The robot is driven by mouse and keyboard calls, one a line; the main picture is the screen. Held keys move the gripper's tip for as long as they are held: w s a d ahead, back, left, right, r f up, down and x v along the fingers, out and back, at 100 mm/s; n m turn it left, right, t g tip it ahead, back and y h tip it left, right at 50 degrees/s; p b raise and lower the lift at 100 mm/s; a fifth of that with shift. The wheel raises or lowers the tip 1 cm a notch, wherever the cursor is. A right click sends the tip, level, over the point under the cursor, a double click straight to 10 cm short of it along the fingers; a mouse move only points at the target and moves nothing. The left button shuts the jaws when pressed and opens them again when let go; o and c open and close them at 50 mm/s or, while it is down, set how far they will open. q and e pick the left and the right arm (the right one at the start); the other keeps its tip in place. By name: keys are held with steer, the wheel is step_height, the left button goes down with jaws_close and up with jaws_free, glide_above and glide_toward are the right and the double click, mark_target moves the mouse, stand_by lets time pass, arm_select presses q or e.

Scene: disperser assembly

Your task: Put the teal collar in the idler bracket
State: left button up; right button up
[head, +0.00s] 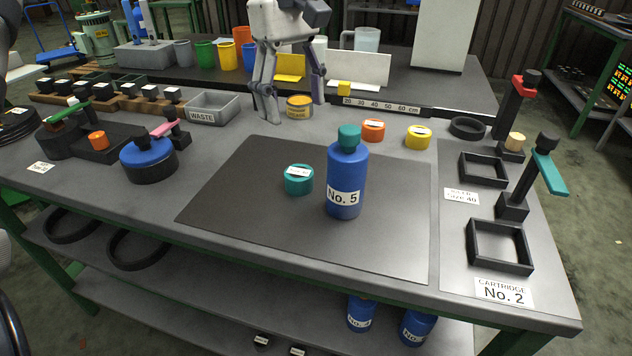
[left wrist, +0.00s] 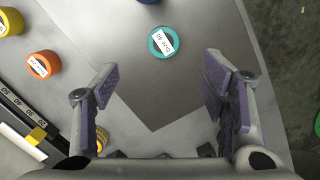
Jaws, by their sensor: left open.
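The teal collar (head: 299,180) lies flat on the dark mat, with a white label on top. It also shows in the left wrist view (left wrist: 152,53), beyond the fingers and centred between them. The idler bracket appears to be the black square frame (head: 486,184) at the right, behind a label reading size 40; it looks empty. My left gripper (head: 292,98) is open and empty, above the bench behind the collar and near a mustard tin. In the left wrist view its purple-padded fingers (left wrist: 160,85) are wide apart. My right gripper is not in view.
A blue No. 5 bottle (head: 345,190) with a teal cap stands just right of the collar. Orange (head: 373,130) and yellow (head: 418,137) collars and a black ring (head: 467,128) lie behind the mat. A second frame (head: 502,268) and posts with red and teal arms stand right.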

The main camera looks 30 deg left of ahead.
mark_target(299, 172)
arm_select(q)
steer(key=f, duration=0.8)
steer(key=s+f, duration=0.1)
steer(key=f, duration=0.3)
steer(key=shift+d, duration=0.35)
steer(key=shift+r, duration=0.1)
jaws_close()
